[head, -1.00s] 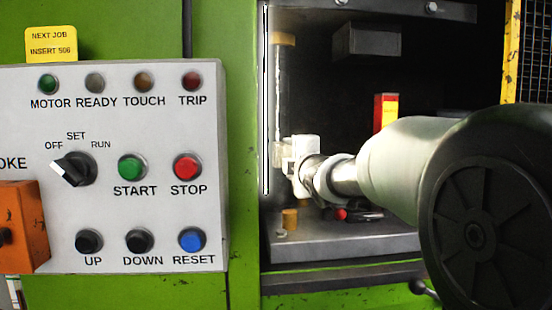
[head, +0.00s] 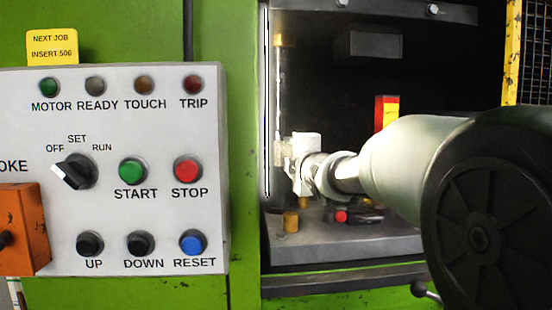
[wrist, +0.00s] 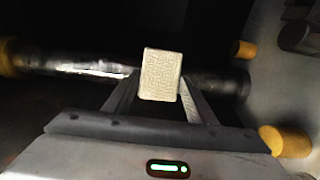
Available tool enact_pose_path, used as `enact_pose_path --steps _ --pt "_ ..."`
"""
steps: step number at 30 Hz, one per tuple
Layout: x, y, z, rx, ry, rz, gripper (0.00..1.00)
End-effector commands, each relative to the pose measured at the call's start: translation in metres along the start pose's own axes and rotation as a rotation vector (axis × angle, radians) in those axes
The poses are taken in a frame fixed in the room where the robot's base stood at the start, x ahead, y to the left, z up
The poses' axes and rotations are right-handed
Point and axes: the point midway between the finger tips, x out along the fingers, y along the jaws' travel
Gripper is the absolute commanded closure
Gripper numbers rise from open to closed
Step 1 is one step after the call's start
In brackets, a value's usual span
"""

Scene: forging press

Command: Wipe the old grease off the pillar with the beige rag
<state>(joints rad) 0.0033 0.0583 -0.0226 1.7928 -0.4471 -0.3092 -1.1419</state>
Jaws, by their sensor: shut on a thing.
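The pillar (head: 281,95) is a slim upright metal rod at the left side of the press opening. In the wrist view the pillar (wrist: 105,68) lies across the picture, bright just left of the rag and dark further left and right. I cannot tell grease from shadow there. My gripper (head: 287,153) is shut on the beige rag (wrist: 161,75), a small woven block between the fingertips. The rag is at the pillar and hides part of it. In the head view the rag (head: 279,153) is small and partly hidden by my gripper; firm contact is hard to judge.
A red-and-yellow block (head: 386,113) stands further inside. The control panel (head: 120,215) is left of the opening, a yellow mesh guard (head: 512,50) right.

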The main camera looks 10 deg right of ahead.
Motion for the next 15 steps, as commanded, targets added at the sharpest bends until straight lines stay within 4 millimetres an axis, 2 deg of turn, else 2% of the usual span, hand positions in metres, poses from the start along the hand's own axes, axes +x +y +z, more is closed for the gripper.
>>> enact_pose_path --steps 9,15 --pt "0.0 0.003 -0.0007 0.001 0.001 0.002 0.67" --pt "0.0003 -0.0038 -0.0009 0.001 0.001 0.001 0.67"
